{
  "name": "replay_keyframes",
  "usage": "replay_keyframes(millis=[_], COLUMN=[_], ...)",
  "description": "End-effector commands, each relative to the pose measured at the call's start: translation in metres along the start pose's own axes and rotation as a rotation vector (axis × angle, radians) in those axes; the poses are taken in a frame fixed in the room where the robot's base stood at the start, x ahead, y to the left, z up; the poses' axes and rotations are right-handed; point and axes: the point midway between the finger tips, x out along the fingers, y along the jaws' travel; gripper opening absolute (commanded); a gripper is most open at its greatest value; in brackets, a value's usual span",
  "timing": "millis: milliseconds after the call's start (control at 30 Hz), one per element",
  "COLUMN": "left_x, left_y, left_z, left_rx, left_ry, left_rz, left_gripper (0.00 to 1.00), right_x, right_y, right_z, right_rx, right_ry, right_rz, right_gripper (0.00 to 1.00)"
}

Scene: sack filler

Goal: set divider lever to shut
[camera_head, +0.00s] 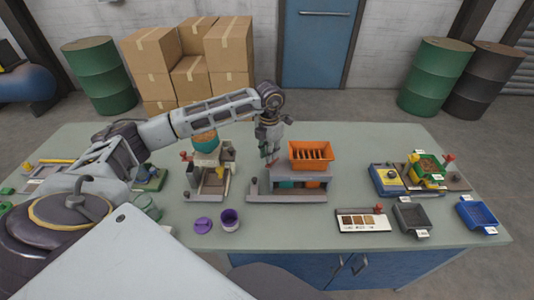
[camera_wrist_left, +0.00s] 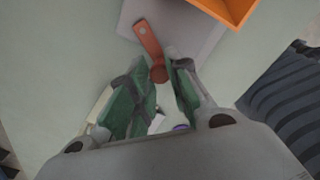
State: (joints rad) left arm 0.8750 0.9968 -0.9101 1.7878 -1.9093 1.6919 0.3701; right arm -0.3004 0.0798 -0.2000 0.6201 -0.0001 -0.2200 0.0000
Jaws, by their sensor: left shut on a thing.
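The orange divider box (camera_head: 311,150) with dark slots sits on a grey stand (camera_head: 290,195) in the middle of the table. It also shows at the top of the left wrist view (camera_wrist_left: 228,10). A red lever (camera_wrist_left: 148,40) shows at the stand's left side, its round knob at the gripper's fingertips. A little of it shows in the head view (camera_head: 271,163). My left gripper (camera_head: 268,150) points down just left of the orange box. In the left wrist view its green-padded fingers (camera_wrist_left: 160,80) are shut on the lever's knob. My right gripper is not in view.
A second stand with a teal bowl (camera_head: 205,142) is close on the left. A purple cup (camera_head: 229,219) and purple lid (camera_head: 203,225) lie in front. A sample card (camera_head: 362,221), grey tray (camera_head: 411,217) and blue tray (camera_head: 478,214) are on the right.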

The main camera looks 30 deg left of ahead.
Motion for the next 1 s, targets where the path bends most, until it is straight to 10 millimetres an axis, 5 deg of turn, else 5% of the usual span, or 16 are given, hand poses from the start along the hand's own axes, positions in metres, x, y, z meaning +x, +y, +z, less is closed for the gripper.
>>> replay_keyframes(millis=[1000], left_x=[-0.001], left_y=[-0.023], left_z=[0.015], left_rx=[-0.599], left_ry=[-0.005], left_rz=[-0.002], left_gripper=[0.0], right_x=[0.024], right_y=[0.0], right_z=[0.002], right_rx=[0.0], right_ry=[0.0], right_rz=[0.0], right_gripper=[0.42])
